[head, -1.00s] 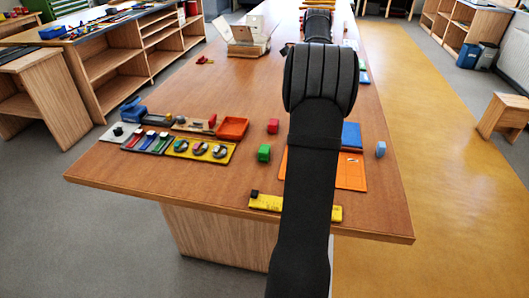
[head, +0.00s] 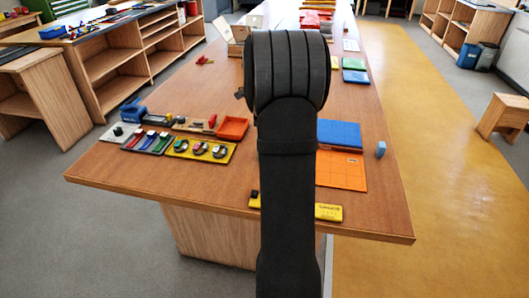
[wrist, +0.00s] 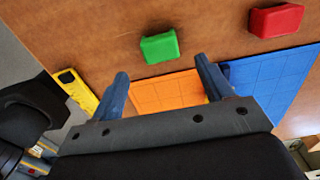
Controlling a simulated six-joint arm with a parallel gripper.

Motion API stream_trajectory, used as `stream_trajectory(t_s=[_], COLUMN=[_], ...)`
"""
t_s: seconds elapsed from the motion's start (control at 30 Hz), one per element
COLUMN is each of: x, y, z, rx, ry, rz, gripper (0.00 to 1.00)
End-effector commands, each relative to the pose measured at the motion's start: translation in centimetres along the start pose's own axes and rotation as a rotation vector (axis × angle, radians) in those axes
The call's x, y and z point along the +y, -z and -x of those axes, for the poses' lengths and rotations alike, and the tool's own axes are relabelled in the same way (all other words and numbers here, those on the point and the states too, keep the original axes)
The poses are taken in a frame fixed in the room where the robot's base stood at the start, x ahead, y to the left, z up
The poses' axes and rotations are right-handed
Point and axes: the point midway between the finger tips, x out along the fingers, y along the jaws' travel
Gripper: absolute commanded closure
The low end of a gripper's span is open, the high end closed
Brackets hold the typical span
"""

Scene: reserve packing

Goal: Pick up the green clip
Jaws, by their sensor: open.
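The green clip (wrist: 160,46) is a small green block lying loose on the wooden table, in the upper middle of the wrist view. My gripper (wrist: 162,68) is open with nothing between its two blue fingers. The clip shows just beyond the fingertips, roughly centred between them and apart from both. The height of the fingers above the table is hard to tell. In the head view my arm hides the clip and the gripper.
A red block (wrist: 276,20) lies right of the clip. An orange panel (head: 341,171) and a blue panel (head: 339,134) lie side by side; a yellow strip (head: 328,212) is near the front edge. Left stand a yellow tray (head: 228,157) and an orange tray (head: 232,128). Bare wood surrounds the clip.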

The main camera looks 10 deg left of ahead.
Motion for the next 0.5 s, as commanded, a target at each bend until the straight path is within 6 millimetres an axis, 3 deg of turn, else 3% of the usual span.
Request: stream_trajectory(t_s=[0.33,0.5], x=[0.0,0.0], y=[0.0,0.1], z=[-3.2,-5.9], rx=[0.001,0.001], ry=[-0.002,-0.002], rz=[0.000,0.000], gripper=[0.27,0.27])
